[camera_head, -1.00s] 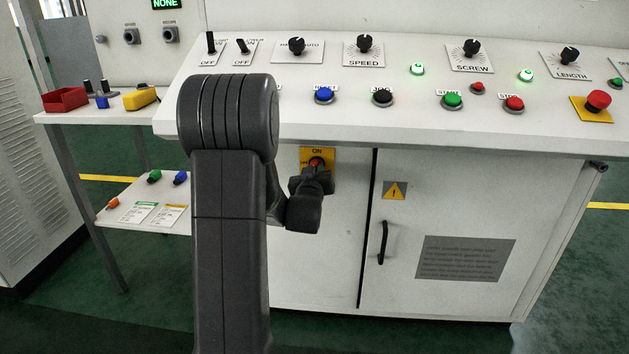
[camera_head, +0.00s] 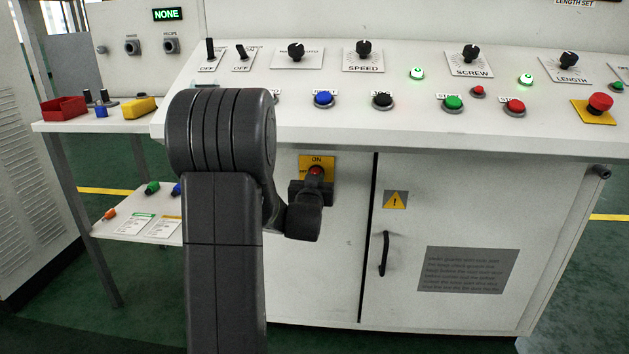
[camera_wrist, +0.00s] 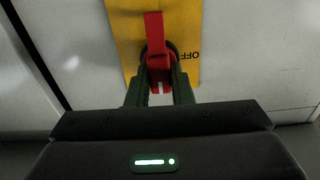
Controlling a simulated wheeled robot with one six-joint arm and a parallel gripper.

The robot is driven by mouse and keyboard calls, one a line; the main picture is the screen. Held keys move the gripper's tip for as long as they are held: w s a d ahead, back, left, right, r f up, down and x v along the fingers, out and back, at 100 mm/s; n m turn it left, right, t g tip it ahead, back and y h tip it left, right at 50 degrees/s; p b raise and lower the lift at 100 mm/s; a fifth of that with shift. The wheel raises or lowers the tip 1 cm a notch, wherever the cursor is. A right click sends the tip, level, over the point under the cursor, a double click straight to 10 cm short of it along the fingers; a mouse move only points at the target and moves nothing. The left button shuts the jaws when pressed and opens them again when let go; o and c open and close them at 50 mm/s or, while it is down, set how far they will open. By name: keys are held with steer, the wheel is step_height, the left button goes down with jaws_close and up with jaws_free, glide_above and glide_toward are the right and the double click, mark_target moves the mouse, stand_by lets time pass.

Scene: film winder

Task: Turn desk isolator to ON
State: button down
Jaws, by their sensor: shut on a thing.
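The desk isolator is a red handle on a yellow plate (camera_head: 329,161) on the cabinet front, below the desk edge. The plate reads ON at its top in the head view. In the wrist view the red handle (camera_wrist: 153,30) runs up and down the picture, and an upside-down OFF label lies to its right. The handle appears in line with the ON mark, across from OFF. My gripper (camera_wrist: 160,92) is shut on the handle's near end, a finger on each side. In the head view my wrist covers the plate's lower part.
The desk panel above carries knobs, lit buttons and a red emergency stop (camera_head: 600,103). A black door handle (camera_head: 384,253) and a warning sign (camera_head: 396,200) are to the right. A side table with a red bin (camera_head: 64,109) stands left.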

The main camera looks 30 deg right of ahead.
steer(key=c, duration=1.3)
jaws_free()
steer(key=p+v, duration=0.1)
steer(key=v, duration=1.2)
steer(key=shift+s+a+p, duration=0.15)
steer(key=shift+s+p, duration=0.25)
steer(key=shift+w, duration=0.1)
steer(key=b+x, duration=0.1)
steer(key=x, duration=1.2)
steer(key=shift+w+b, duration=0.3)
steer(key=shift+b, duration=0.05)
